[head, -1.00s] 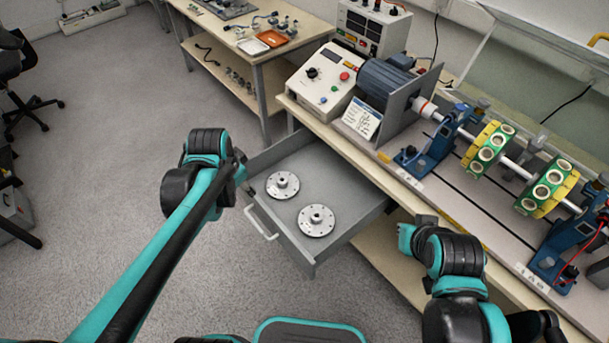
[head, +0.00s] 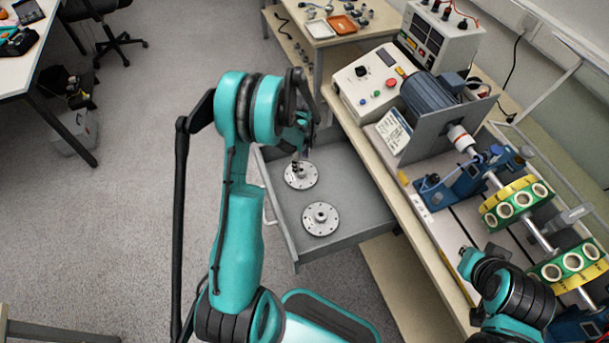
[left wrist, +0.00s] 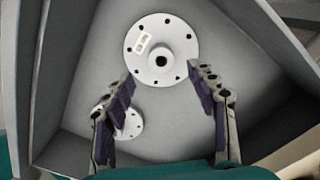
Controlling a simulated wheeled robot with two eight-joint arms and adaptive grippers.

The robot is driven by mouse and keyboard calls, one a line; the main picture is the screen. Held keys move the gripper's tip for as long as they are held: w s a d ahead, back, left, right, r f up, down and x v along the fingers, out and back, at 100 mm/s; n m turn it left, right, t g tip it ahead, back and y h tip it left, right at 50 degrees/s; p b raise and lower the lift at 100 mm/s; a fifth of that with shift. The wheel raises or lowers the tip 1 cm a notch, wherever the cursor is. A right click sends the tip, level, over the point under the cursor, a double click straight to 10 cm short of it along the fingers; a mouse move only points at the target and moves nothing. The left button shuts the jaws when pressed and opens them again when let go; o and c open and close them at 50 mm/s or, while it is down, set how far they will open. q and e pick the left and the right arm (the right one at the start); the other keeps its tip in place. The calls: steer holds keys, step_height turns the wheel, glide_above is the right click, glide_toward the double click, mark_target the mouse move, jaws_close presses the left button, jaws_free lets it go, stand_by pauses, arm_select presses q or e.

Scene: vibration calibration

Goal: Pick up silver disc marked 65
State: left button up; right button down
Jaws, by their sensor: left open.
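Two silver flanged discs lie flat in an open grey drawer in the head view: a far disc (head: 301,178) and a near disc (head: 320,219). My left gripper (head: 299,160) is over the far disc, partly hiding it. In the left wrist view the left gripper (left wrist: 168,88) is open, with nothing between its fingers. A large-looking disc (left wrist: 180,45) with a small label lies beyond the fingertips. The label's writing is too small to read. Another disc (left wrist: 130,122) is partly behind the left-hand finger. My right gripper is not in view; only its arm shows.
The drawer (head: 348,240) has raised walls around the discs. The bench beside it carries a control box (head: 365,85), a motor (head: 435,100) and a shaft rig with green and yellow rotors (head: 515,203). Trays stand on a table (head: 315,35) behind. Open floor lies left.

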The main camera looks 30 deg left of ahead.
mark_target(301, 168)
arm_select(q)
step_height(301, 168, down, 5)
steer(key=shift+w+a+r+b, duration=0.1)
steer(key=shift+b, duration=1.1)
steer(key=shift+f, duration=0.35)
steer(key=shift+r, duration=0.1)
steer(key=shift+c, duration=0.8)
jaws_close()
